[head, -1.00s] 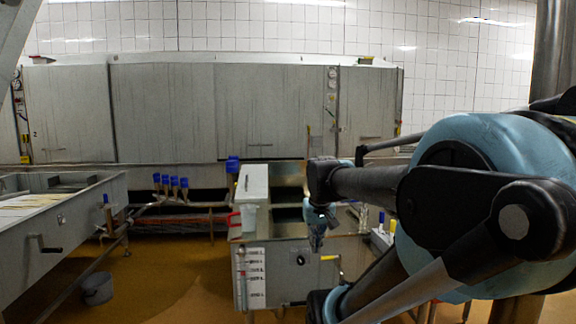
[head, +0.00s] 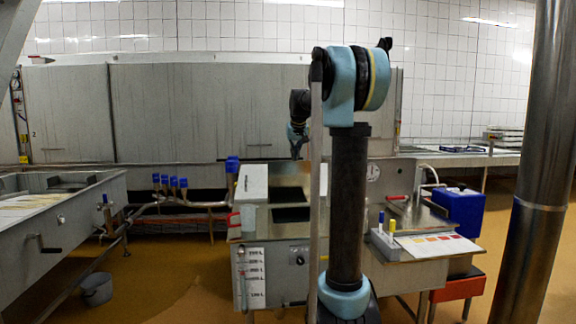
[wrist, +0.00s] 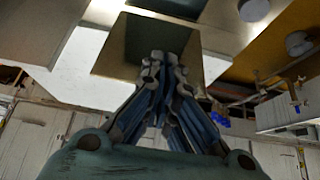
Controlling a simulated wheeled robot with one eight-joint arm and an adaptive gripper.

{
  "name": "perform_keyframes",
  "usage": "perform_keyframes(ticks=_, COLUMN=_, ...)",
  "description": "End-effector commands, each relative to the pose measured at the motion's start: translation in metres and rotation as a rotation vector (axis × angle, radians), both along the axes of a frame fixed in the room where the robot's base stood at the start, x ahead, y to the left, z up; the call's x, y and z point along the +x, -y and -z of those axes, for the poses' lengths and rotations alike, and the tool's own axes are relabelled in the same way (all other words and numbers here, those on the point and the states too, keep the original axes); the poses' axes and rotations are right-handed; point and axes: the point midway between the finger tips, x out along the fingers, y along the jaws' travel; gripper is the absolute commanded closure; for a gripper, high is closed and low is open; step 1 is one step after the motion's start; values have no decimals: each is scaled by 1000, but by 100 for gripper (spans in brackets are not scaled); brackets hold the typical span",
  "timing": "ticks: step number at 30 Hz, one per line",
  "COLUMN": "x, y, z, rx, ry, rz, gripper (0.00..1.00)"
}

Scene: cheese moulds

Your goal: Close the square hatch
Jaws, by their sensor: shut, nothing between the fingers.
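A steel unit (head: 277,258) stands in the middle of the head view, with a dark square recess (head: 290,214) in its top. I cannot tell for certain whether this panel is the hatch. My gripper (head: 296,153) is above and behind the recess, pointing down, partly behind my arm. In the wrist view my gripper (wrist: 163,60) is shut and empty, its tips in front of a dark square area (wrist: 120,45). Whether it touches anything is unclear.
A long steel vat (head: 70,225) stands at the left, and blue-capped fittings (head: 170,183) are behind. At the right are a blue container (head: 462,212), a colour chart (head: 437,245) and a steel column (head: 545,170). Open floor lies left of the unit.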

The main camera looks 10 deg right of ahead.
Motion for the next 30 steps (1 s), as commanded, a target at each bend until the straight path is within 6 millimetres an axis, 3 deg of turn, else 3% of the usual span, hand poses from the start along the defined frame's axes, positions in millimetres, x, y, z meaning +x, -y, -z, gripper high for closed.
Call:
perform_keyframes(ticks=1, x=24, y=0, z=-5, rx=1, ry=13, rz=1, gripper=100)
perform_keyframes(ticks=6, x=91, y=0, z=-17, rx=2, ry=58, rz=2, gripper=100)
perform_keyframes(ticks=12, x=148, y=1, z=-22, rx=3, ry=97, rz=4, gripper=100)
perform_keyframes(ticks=16, x=168, y=1, z=-23, rx=3, ry=112, rz=4, gripper=100)
perform_keyframes(ticks=22, x=180, y=1, z=-17, rx=4, ry=118, rz=5, gripper=100)
perform_keyframes(ticks=30, x=205, y=1, z=16, rx=3, ry=117, rz=4, gripper=100)
